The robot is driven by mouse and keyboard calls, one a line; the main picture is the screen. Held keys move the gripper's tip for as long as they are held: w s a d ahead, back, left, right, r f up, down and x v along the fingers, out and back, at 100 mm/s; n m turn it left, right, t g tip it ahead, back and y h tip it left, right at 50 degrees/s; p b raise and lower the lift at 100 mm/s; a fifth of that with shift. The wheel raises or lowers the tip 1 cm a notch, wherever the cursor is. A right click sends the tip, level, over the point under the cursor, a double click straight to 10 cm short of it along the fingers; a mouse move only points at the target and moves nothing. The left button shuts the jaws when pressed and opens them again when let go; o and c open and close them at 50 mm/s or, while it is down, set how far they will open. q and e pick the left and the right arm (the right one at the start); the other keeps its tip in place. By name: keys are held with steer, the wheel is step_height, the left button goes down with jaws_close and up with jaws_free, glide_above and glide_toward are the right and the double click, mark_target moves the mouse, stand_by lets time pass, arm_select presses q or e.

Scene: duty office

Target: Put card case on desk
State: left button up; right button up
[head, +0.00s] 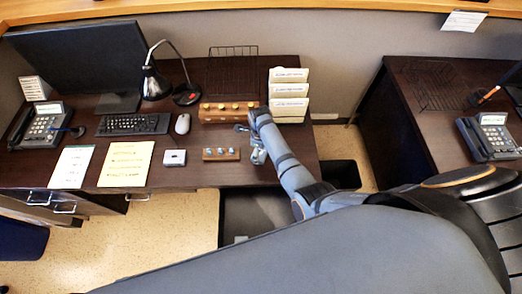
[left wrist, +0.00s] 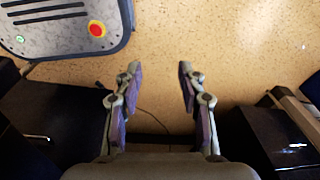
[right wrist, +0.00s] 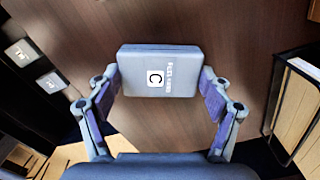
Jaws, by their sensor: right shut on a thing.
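The card case (right wrist: 145,57) is a small grey-blue box with a white label marked "C" and small printed text. In the right wrist view it sits between the fingertips of my right gripper (right wrist: 160,80), which is shut on it. The brown desk (head: 215,182) lies beneath it; I cannot tell whether the case touches the wood. In the head view my right gripper (head: 257,152) is over the desk's right part, and the case is mostly hidden there. My left gripper (left wrist: 156,75) is open and empty above the speckled floor.
A keyboard (head: 133,124), mouse, lamp and papers occupy the left part.

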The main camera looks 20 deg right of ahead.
mark_target(261, 151)
steer(key=o, duration=0.8)
steer(key=shift+f, duration=0.15)
steer(key=o, duration=0.4)
arm_select(q)
steer(key=shift+s+a, duration=0.55)
steer(key=shift+s, duration=0.05)
steer(key=shift+f, duration=0.1)
steer(key=shift+w, duration=0.1)
arm_select(e)
steer(key=shift+r, duration=0.2)
arm_select(q)
step_height(261, 151, up, 13)
steer(key=p, duration=1.2)
steer(key=shift+d+f+p, duration=0.15)
steer(key=shift+p, duration=0.15)
arm_select(e)
step_height(261, 151, up, 12)
arm_select(q)
steer(key=shift+w, duration=0.1)
